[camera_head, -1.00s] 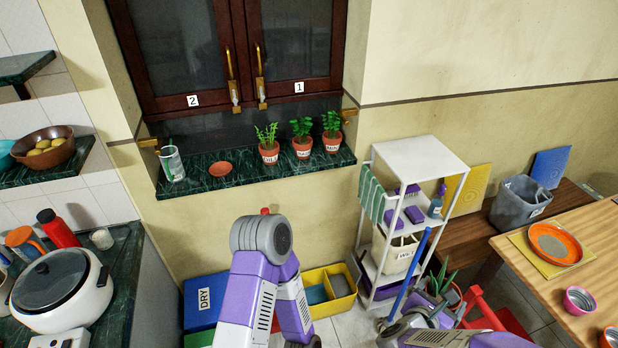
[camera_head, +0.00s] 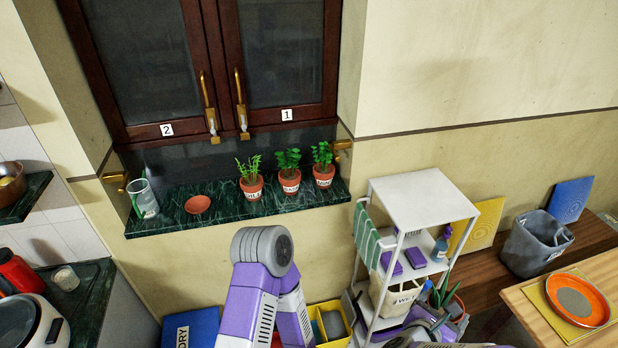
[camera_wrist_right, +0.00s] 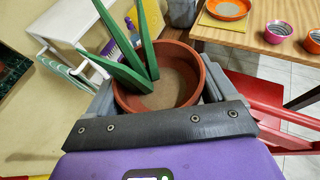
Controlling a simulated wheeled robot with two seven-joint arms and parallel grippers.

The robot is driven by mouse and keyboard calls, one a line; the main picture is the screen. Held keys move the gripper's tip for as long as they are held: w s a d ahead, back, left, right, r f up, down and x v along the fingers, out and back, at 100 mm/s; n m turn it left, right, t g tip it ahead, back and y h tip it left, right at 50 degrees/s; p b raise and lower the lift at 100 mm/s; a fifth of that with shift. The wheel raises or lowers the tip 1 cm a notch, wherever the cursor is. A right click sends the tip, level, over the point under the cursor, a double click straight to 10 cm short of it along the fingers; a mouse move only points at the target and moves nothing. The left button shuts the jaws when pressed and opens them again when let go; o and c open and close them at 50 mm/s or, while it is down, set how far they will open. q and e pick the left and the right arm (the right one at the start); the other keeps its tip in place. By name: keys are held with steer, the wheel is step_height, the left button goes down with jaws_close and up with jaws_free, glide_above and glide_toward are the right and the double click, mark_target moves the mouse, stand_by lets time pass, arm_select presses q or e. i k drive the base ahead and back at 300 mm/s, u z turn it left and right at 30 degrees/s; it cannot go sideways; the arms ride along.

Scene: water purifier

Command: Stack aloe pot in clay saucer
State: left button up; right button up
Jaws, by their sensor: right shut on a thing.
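My right gripper (camera_wrist_right: 160,95) is shut on the aloe pot, a terracotta pot (camera_wrist_right: 122,98) with soil and thick green leaves. In the head view the aloe pot (camera_head: 457,306) shows low, right of the white shelf rack, partly hidden by my right arm and gripper (camera_head: 435,325). The small round clay saucer (camera_head: 197,204) lies empty on the dark green marble ledge under the cabinet, far from the aloe pot. My left arm's purple links show in the lower middle, but its gripper is not in view.
On the ledge (camera_head: 228,211), a clear jug (camera_head: 145,198) stands left of the saucer and three labelled herb pots (camera_head: 291,182) stand right. The white rack (camera_head: 422,194) stands between the ledge and the aloe pot. A wooden table (camera_head: 535,317) with an orange plate is at right.

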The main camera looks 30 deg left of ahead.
mark_target(198, 206)
steer(key=i, duration=0.5)
steer(key=u, duration=1.85)
steer(key=i, duration=0.3)
steer(key=u, duration=1.2)
